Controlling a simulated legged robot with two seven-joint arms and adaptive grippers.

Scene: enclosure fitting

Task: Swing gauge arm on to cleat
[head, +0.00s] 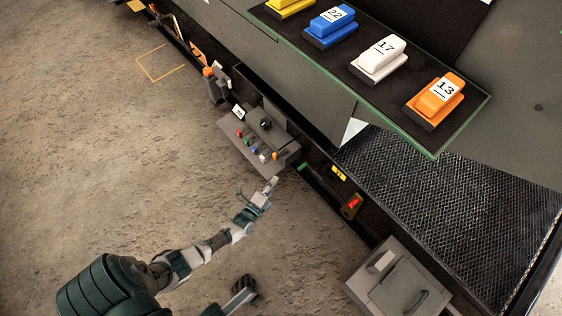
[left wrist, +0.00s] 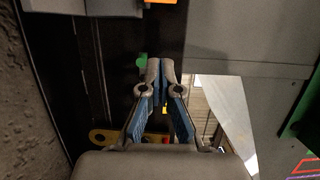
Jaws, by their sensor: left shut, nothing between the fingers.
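My left gripper (head: 273,183) reaches up from the lower left to the front of the long dark enclosure. In the left wrist view the left gripper (left wrist: 161,66) has its fingers together with nothing between them. A green piece (head: 304,168) sits on the enclosure edge just right of the gripper; a green tab (left wrist: 141,61) shows beside the fingertips. A red-topped fitting (head: 353,204) sits farther right along the edge. Which parts are the gauge arm and the cleat, I cannot tell. My right gripper (head: 243,284) is low in the head view, small and dark.
A grey control box (head: 258,143) with coloured knobs stands just beyond the left gripper. A yellow label (head: 338,173) is on the enclosure. A grey box with a handle (head: 400,288) is at lower right. Coloured numbered blocks (head: 380,60) lie above.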

